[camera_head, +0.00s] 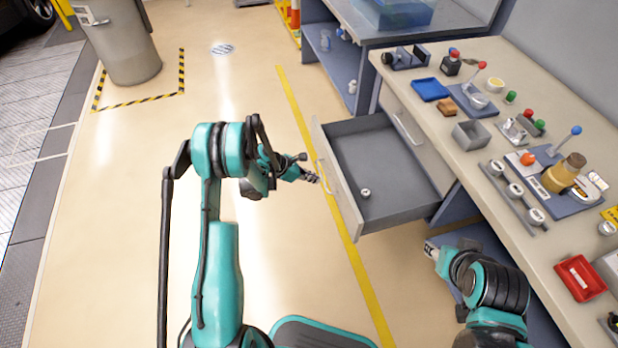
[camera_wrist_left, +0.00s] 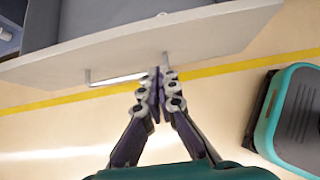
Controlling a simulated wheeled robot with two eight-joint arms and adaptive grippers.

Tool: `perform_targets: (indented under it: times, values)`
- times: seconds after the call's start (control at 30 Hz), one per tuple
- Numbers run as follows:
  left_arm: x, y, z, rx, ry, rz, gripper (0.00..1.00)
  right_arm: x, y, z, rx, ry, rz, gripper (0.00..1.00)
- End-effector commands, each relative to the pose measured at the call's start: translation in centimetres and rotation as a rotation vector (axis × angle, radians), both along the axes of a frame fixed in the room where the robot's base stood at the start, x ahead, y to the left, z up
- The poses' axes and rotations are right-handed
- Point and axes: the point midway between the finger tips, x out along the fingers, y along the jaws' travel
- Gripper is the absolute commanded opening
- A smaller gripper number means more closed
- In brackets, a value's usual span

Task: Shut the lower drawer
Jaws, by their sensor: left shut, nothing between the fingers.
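The lower drawer (camera_head: 382,158) is pulled far out from under the workbench, in the middle of the head view. Its pale front panel (camera_head: 346,200) faces left and carries a bar handle. The front also crosses the top of the left wrist view (camera_wrist_left: 215,35), with the handle (camera_wrist_left: 118,79) on it. My left gripper (camera_head: 314,178) is shut and empty, right at the drawer front. In the left wrist view its fingertips (camera_wrist_left: 160,80) overlap the right end of the handle; whether they touch cannot be told.
A small round item (camera_head: 365,193) lies in the drawer. A closed drawer (camera_head: 392,108) sits under the bench top. The workbench (camera_head: 447,108) holds several trays and parts. Floor left of the drawer is clear, with a yellow line (camera_head: 299,118). A grey bin (camera_head: 125,45) stands far left.

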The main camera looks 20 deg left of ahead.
Motion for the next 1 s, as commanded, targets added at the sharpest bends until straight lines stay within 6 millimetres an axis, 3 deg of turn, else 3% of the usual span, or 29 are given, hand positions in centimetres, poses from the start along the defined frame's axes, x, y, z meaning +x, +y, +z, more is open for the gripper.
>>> perform_targets:
  times: [0.03,0.2,0.5,1.0]
  values:
    - [0.5,-0.8,-1.3,0.0,-0.001,-0.005,0.0,0.0,0.0,-0.8,0.0,0.0,0.0,0.4]
    - [1.8,-2.8,-3.6,0.001,0.0,-0.004,0.0,0.0,0.0,-2.1,0.0,0.0,0.0,0.4]
    - [3.8,-5.6,-3.1,0.0,-0.001,-0.001,0.0,0.0,0.0,-3.2,0.0,0.0,0.0,0.4]
    - [4.1,-6.0,-3.0,0.001,-0.001,-0.001,0.0,0.0,0.0,-3.2,0.0,0.0,0.0,0.4]
